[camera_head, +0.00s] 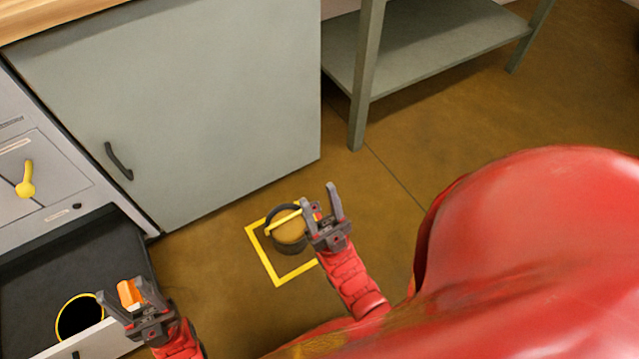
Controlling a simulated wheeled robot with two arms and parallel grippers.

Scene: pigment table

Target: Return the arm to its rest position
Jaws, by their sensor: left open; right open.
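My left gripper (133,301) is open in the lower left, over the front edge of a dark pulled-out drawer or tray (60,262). An orange piece (129,293) shows between or just behind its fingers; I cannot tell whether they touch it. My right gripper (320,205) is open near the middle, beside a round dark pot (286,239) with a yellow handle and brown contents. Its fingers overlap the pot's right side in the picture; contact cannot be told. The pot stands on the floor inside a yellow square outline (263,264).
A grey cabinet (200,110) with a dark handle stands behind. A panel with a yellow lever (26,180) is at the left. A yellow-rimmed dark round opening (80,316) lies beside my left gripper. A grey shelf table (430,50) is at the back. Floor on the right is clear.

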